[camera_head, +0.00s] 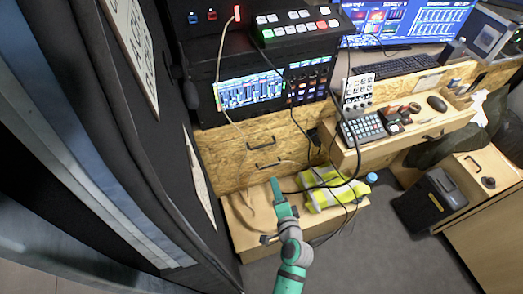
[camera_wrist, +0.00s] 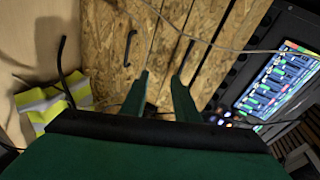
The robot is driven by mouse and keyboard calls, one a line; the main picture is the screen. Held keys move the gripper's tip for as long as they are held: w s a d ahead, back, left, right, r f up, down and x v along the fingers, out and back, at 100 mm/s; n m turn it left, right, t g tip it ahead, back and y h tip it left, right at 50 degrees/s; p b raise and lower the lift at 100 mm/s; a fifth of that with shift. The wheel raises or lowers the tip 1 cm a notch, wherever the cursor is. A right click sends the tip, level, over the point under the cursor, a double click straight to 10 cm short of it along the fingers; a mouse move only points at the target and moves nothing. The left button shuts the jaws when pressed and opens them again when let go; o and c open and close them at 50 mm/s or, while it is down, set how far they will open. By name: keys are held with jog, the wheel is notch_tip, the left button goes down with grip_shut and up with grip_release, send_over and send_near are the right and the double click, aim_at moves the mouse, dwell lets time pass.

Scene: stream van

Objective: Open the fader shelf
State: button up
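Two closed wooden fronts with black bar handles sit under the mixer screen, an upper front (camera_head: 222,140) and a lower front (camera_head: 222,172). I cannot tell for certain which one is the fader shelf. The upper handle (camera_head: 262,145) and lower handle (camera_head: 267,164) are both visible. In the wrist view, one handle (camera_wrist: 128,48) lies up and left of the fingers and another handle (camera_wrist: 187,58) lies just beyond the right fingertip. My gripper (camera_head: 279,192), also in the wrist view (camera_wrist: 160,76), is open and empty, in front of and below the fronts, apparently apart from both handles.
Below, a pulled-out drawer or low box (camera_head: 240,238) bears a tan cloth bag and a yellow hi-vis vest (camera_head: 335,194). Loose black cables (camera_head: 318,184) hang in front of the fronts. A desk (camera_head: 430,122) with controllers stands right. A dark curtain (camera_head: 130,170) is close left.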

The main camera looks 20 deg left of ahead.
jog(key=w+a+r+y, duration=0.1)
jog(key=w+a+y, duration=0.1)
jog(key=w+a, duration=0.7)
jog(key=w, duration=0.4)
jog(key=shift+w+r+m, duration=0.3)
jog(key=shift+w, duration=0.1)
jog(key=shift+c, duration=0.3)
grip_shut()
